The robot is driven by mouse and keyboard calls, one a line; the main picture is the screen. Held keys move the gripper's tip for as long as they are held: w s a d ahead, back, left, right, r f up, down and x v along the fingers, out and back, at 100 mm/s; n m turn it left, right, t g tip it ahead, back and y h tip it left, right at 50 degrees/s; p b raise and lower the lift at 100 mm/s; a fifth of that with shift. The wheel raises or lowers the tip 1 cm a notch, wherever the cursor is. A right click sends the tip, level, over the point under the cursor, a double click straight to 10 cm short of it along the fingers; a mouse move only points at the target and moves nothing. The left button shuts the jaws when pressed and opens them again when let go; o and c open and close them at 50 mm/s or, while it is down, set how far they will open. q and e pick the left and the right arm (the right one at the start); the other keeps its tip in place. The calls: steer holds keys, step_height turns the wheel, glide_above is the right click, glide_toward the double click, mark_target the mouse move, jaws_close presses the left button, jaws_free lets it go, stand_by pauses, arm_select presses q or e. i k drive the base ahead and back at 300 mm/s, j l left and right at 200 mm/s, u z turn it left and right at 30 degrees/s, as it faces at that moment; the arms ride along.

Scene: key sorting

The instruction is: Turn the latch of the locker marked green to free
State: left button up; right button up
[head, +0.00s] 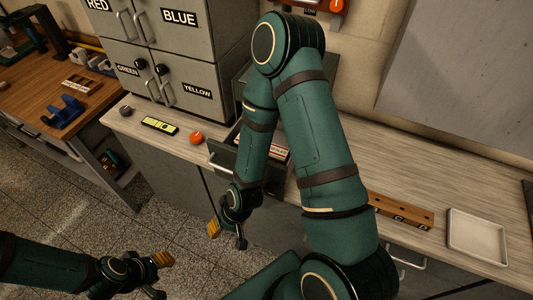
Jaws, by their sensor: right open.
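The locker marked GREEN (128,88) is the lower left door of the grey locker block, with its label (128,70) at upper left. Its black round latch (140,64) sits near the door's upper right corner; its setting is too small to read. My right gripper (228,237) is open and empty, pointing down over the floor in front of the counter, well right of and below the latch. My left gripper (160,276) is at the lower left over the floor. Its fingers are apart with nothing between them. Neither gripper touches the locker.
The YELLOW door (195,105) has a similar latch (161,69). On the counter are a yellow-green device (160,125), an orange-red round object (196,138), a dark knob (125,112), a wooden key rack (400,211) and a white tray (477,238). An open drawer (222,160) is partly behind my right arm.

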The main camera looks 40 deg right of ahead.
mark_target(140, 64)
steer(key=k+l, duration=1.45)
steer(key=i+j+z, duration=0.1)
steer(key=i+j, duration=0.4)
steer(key=j, duration=0.2)
steer(key=i+j+z, duration=0.25)
steer(key=i+j, duration=0.25)
steer(key=j, duration=0.25)
steer(key=i+j+z, duration=0.1)
steer(key=j, duration=0.3)
steer(key=i+j, duration=0.3)
steer(key=j, duration=0.15)
steer(key=i+j+z, duration=0.15)
steer(key=j, duration=0.25)
steer(key=i+j+z, duration=0.1)
steer(key=i+j, duration=0.15)
steer(key=j, duration=0.2)
